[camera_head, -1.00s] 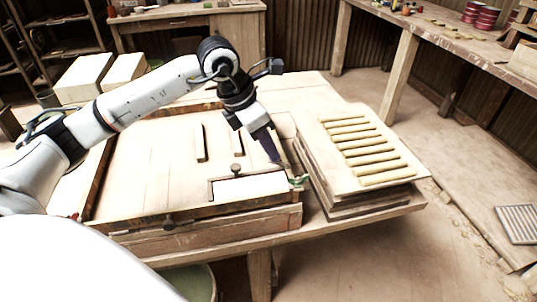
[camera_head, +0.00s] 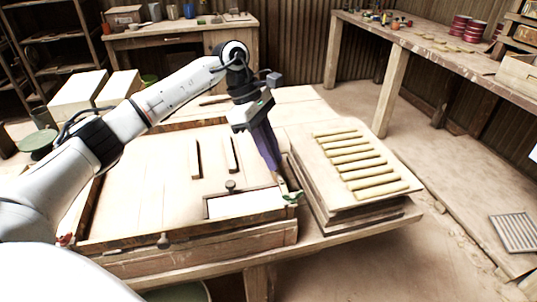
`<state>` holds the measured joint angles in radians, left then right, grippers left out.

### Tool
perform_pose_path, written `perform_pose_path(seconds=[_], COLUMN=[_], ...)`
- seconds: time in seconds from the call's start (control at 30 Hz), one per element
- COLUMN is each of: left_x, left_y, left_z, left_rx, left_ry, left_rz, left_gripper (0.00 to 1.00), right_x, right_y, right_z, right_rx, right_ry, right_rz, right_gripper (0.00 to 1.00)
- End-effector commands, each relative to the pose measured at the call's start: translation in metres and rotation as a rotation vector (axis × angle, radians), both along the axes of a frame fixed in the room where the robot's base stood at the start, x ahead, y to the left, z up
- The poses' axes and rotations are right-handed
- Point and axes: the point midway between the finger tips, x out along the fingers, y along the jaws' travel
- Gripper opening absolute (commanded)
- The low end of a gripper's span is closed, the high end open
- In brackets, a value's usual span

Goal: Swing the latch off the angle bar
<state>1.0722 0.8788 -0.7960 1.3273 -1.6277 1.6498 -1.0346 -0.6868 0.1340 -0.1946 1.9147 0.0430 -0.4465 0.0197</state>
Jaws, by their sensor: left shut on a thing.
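The angle bar (camera_head: 241,190) is a dark L-shaped strip along the back and left of a pale rectangular tile (camera_head: 244,204), at the front right of the wooden press tray. A dark knob (camera_head: 230,186) stands on the bar. The small green latch (camera_head: 293,197) is at the tray's front right corner, near the bar's right end. My left gripper (camera_head: 277,168) comes down from above with purple fingers, just behind the latch. It is shut, apparently on the latch; the contact is too small to see clearly. My right gripper is not in view.
The wooden tray (camera_head: 120,241) has another knob on its front rim and two slots inside. A stacked board (camera_head: 325,200) with several clay rods is close on the right. White blocks (camera_head: 78,95) stand at the back left. The floor on the right is mostly clear.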

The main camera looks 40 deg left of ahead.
Motion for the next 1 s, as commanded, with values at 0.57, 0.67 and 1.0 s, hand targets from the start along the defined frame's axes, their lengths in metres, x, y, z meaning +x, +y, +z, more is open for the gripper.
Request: perform_pose_path(seconds=[0.57,0.67,1.0], left_x=[0.0063,0.0063,0.0061], left_y=[-0.0026,-0.0026,-0.0027], left_z=[0.0007,0.0007,0.0005], left_rx=[0.001,0.001,0.001], left_ry=[-0.003,-0.004,-0.003], left_rz=[-0.141,-0.142,-0.141], left_gripper=[0.0,0.0,0.34], right_x=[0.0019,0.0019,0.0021], right_y=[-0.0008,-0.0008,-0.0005], right_z=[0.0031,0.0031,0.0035], right_rx=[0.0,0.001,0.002], right_ry=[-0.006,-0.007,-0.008], right_rz=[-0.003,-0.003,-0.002], right_gripper=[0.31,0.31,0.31])
